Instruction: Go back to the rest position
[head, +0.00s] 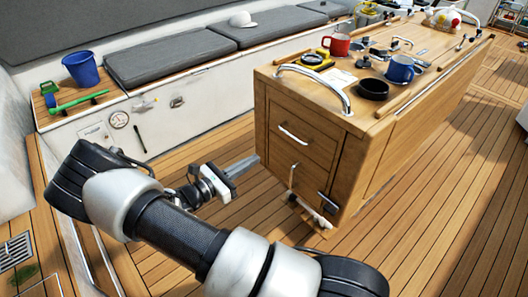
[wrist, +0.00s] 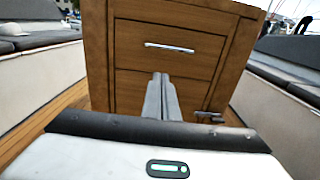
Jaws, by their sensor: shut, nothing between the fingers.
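My gripper (head: 241,164) is shut and empty, with its fingers together, beside the left side of the wooden cockpit cabinet (head: 290,165) in the head view. In the wrist view my gripper (wrist: 160,80) points at the cabinet's drawer front (wrist: 205,62), below a metal drawer handle (wrist: 169,47). The fingers seem apart from the cabinet; the exact gap cannot be told. My arm stretches across the lower left of the head view.
The cabinet top carries a red mug (head: 337,44), a blue mug (head: 400,69), a black bowl (head: 373,88) and a yellow instrument (head: 312,59). A blue bucket (head: 81,69) stands on the left bench. The teak deck (head: 430,215) is clear at right.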

